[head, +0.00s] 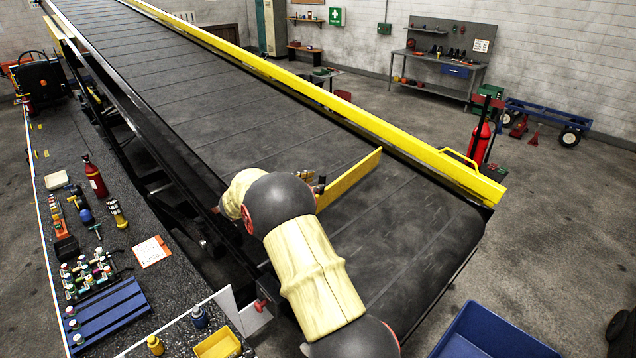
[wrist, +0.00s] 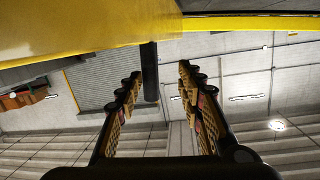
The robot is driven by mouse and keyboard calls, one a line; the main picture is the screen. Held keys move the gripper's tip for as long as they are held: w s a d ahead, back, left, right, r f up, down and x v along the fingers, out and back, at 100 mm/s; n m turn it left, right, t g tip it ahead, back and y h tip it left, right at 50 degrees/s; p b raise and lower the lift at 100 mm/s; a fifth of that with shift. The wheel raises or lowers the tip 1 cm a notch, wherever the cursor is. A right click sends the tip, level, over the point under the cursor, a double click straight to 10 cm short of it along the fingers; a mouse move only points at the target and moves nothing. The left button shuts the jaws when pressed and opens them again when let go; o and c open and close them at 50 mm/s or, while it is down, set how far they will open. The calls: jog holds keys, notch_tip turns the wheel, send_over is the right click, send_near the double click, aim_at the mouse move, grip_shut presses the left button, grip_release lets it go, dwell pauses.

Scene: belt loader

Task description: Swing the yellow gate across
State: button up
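The yellow gate (head: 350,181) is a flat upright panel that stands at a slant across the lower end of the dark belt. My gripper (head: 314,184) is at the panel's near end, partly hidden behind my arm. In the wrist view, the gate (wrist: 80,25) fills the upper left as a broad yellow face. A dark upright post (wrist: 150,72) shows at the gate's edge, between my spread fingers and closer to the left one. My gripper (wrist: 160,72) is open, with a gap on each side of the post. I cannot tell whether either finger touches it.
A yellow rail (head: 400,134) runs along the belt's far side. A dark side table (head: 110,265) with bottles, tools and a blue rack lies on the left. A blue bin (head: 490,335) stands at the lower right. The belt (head: 215,95) above the gate is clear.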

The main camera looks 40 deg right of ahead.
jog(key=a+r, duration=0.1)
jog(key=a, duration=0.8)
jog(key=shift+w, duration=0.25)
jog(key=shift+r, duration=0.1)
jog(key=shift+c, duration=0.6)
